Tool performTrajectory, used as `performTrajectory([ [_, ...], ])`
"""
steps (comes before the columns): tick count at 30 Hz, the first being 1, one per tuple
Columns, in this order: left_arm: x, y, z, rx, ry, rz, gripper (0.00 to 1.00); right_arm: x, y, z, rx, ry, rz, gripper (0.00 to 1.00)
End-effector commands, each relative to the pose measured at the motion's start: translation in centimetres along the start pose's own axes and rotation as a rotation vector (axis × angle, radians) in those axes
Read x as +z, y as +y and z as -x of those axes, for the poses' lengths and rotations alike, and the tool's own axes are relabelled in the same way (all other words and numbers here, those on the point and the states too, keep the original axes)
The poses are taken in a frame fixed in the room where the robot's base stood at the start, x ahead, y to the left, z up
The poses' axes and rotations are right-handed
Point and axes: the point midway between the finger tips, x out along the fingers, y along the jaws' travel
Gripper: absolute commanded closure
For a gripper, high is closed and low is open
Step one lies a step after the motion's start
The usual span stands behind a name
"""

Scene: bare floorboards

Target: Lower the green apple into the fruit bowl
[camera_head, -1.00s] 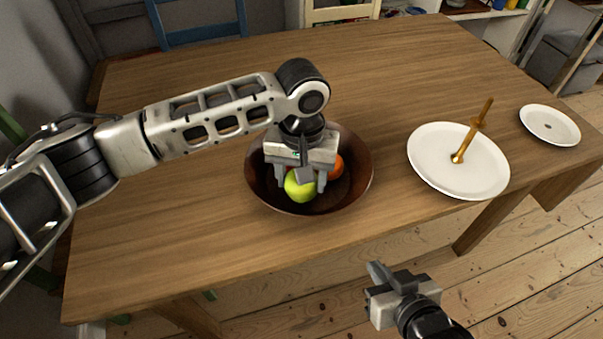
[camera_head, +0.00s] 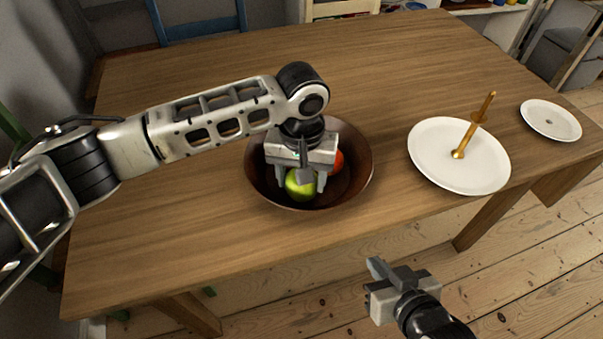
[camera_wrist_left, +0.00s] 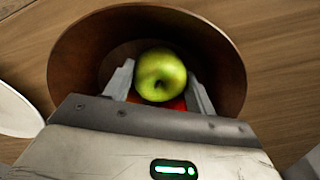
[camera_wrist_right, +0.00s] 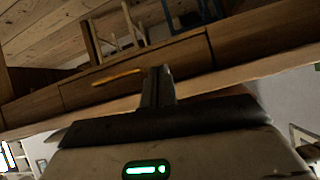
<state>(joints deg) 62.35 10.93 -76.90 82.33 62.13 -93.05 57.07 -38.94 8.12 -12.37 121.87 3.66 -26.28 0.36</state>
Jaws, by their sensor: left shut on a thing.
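The green apple (camera_head: 300,185) is between the fingers of my left gripper (camera_head: 301,186), which is shut on it. The brown fruit bowl (camera_head: 353,185) stands on the table around and below the apple. In the left wrist view the apple (camera_wrist_left: 161,75) sits between both fingertips, inside the outline of the bowl (camera_wrist_left: 76,65). I cannot tell whether the apple touches the bowl floor. A red-orange fruit (camera_head: 336,162) lies in the bowl, partly hidden by the gripper. My right gripper (camera_head: 376,277) is off the table's front edge; its fingers look close together in the right wrist view (camera_wrist_right: 158,85).
The wooden table (camera_head: 200,240) is clear around the bowl. A white plate (camera_head: 480,172) with an upright gold-coloured object (camera_head: 474,125) stands to the right. A smaller white plate (camera_head: 551,121) is farther right. Chairs and shelves stand behind the table.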

Motion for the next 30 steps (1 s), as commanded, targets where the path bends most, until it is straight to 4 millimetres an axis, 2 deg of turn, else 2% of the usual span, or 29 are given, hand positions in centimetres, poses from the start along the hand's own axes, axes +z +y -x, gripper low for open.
performTrajectory([
  [11, 0.0, 0.0, -0.2, 0.000, 0.001, 0.000, 0.69, 0.1, 0.0, 0.0, 0.000, 0.000, 0.000, 1.00],
  [12, 0.0, 0.0, -0.2, 0.000, 0.001, 0.000, 0.33, 0.1, 0.0, 0.0, 0.000, 0.000, 0.000, 1.00],
  [14, 0.0, 0.0, -0.2, 0.000, 0.000, 0.000, 0.19, 0.1, 0.0, 0.0, 0.000, 0.000, 0.000, 1.00],
  [26, 0.0, 0.0, -0.2, -0.001, 0.000, 0.000, 0.19, 0.0, -0.1, 0.0, -0.006, 0.001, -0.011, 1.00],
  [30, -0.1, 0.0, 2.1, 0.002, 0.003, 0.000, 0.19, -1.4, -0.3, 0.6, -0.011, 0.022, -0.019, 1.00],
])
